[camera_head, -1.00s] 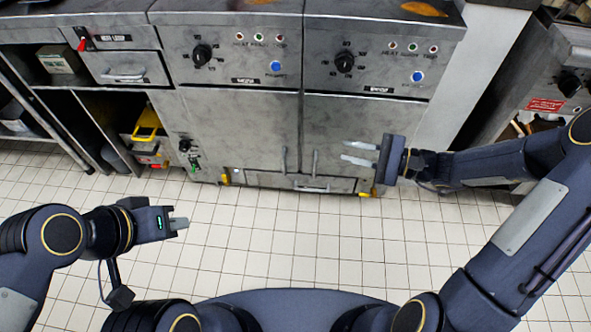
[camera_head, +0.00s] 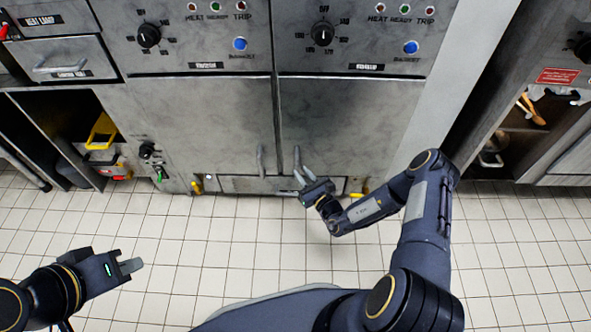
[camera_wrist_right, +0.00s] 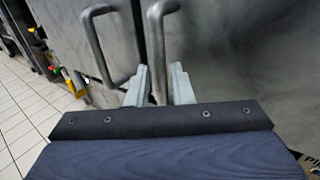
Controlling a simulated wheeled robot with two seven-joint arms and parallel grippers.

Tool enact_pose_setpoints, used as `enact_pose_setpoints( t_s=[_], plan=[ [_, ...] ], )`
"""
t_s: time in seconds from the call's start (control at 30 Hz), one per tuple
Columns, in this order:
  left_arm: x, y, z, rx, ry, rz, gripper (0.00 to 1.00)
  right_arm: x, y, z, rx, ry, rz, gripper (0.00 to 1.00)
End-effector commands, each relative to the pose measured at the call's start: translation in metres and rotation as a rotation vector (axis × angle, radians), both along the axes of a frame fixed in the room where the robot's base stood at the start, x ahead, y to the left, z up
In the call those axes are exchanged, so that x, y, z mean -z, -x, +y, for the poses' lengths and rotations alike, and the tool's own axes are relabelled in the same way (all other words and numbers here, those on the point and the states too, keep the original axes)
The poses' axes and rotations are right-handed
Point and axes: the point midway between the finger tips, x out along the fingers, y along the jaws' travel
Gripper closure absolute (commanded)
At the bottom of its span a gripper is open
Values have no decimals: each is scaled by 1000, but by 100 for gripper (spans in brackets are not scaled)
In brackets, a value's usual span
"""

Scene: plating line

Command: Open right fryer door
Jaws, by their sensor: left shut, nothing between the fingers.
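The right fryer door (camera_head: 345,125) is a grey steel panel and looks closed. Its vertical bar handle (camera_head: 297,158) is near its left edge, beside the left door's handle (camera_head: 261,160). My right gripper (camera_head: 303,179) is at the lower part of the right door's handle. In the right wrist view its fingers (camera_wrist_right: 160,86) stand apart, one on each side of the right door's handle (camera_wrist_right: 156,40); I cannot tell if they touch it. My left gripper (camera_head: 131,266) is shut and empty above the floor, away from the fryer.
The left fryer door (camera_head: 205,125) is also closed. Open shelving with a yellow item (camera_head: 102,131) stands at the left. Another cabinet with an open shelf (camera_head: 515,140) is at the right. The tiled floor (camera_head: 230,250) in front of the fryer is clear.

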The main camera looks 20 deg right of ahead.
Motion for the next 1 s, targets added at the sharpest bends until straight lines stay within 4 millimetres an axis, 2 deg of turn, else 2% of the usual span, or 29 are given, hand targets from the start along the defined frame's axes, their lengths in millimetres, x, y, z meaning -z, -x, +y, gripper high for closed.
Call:
enact_pose_setpoints(
  t_s=[0.03,0.2,0.57,0.73,1.0],
  plan=[
    [6,0,0,0,0,0,100,2,-9,3,-2,0,-3,80],
    [12,0,0,0,0,0,100,1,-27,9,-2,0,-2,80],
    [13,0,0,0,0,0,100,-1,-34,11,-2,-1,0,80],
    [13,0,0,0,0,0,100,-1,-34,11,-2,-1,0,100],
    [13,0,0,0,0,0,100,0,-33,11,-3,-1,0,100]
  ],
)
